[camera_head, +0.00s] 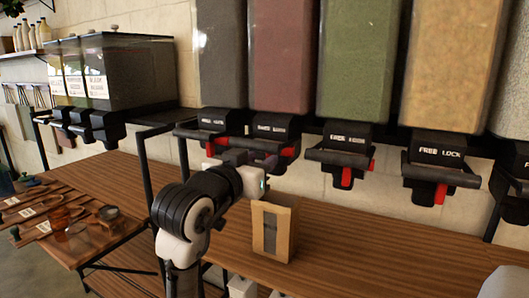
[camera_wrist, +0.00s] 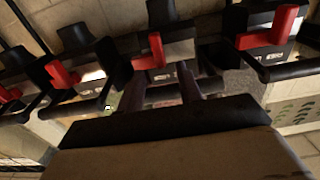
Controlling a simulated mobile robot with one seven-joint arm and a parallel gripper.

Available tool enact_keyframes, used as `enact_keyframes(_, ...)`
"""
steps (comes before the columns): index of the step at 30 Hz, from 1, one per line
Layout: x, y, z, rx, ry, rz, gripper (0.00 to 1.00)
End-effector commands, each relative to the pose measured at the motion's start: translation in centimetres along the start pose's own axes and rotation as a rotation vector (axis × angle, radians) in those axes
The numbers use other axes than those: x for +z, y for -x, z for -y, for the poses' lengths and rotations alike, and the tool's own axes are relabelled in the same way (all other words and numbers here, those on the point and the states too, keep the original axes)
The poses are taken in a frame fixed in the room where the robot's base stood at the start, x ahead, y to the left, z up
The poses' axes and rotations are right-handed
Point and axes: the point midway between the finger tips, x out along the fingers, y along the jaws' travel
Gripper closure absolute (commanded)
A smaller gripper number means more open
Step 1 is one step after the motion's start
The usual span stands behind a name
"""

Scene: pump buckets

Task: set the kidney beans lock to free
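The kidney beans dispenser is most likely the bin of dark red beans (camera_head: 283,55), in the head view. Its black outlet carries a "FREE LOCK" label, and a red lock lever (camera_head: 289,151) shows at its right. My gripper (camera_head: 262,163) is just in front of this outlet, partly covering it. In the wrist view my gripper (camera_wrist: 160,92) has two dark fingers apart with nothing held between them. A red lever (camera_wrist: 150,52) stands just beyond the fingers on a black outlet. Contact between fingers and lever cannot be told.
Neighbouring bins hold grey (camera_head: 221,55), green (camera_head: 357,60) and tan (camera_head: 452,65) contents, with outlets close on both sides. An open paper bag (camera_head: 262,236) stands on the wooden counter (camera_head: 365,250) below. Small dishes (camera_head: 107,213) lie on the left table.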

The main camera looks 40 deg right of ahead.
Motion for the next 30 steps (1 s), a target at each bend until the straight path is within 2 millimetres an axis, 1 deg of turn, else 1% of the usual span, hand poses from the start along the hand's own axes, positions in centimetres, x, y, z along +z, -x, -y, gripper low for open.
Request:
enact_keyframes(1,-0.1,-0.8,-0.1,0.003,0.000,0.001,0.65)
enact_keyframes(3,-0.1,-1.7,-0.1,0.002,0.001,0.001,0.65)
enact_keyframes(6,-0.1,-2.5,0.0,0.001,0.001,0.000,0.65)
enact_keyframes(10,0.0,-3.0,0.0,0.000,0.000,-0.001,0.65)
enact_keyframes(17,0.0,-3.0,0.0,0.000,0.000,-0.001,0.65)
enact_keyframes(25,0.0,-3.0,0.0,0.000,0.000,-0.001,0.99)
enact_keyframes(26,0.0,-3.0,0.0,0.000,0.000,-0.001,1.00)
enact_keyframes(30,0.0,-3.0,0.0,0.000,0.000,-0.001,1.00)
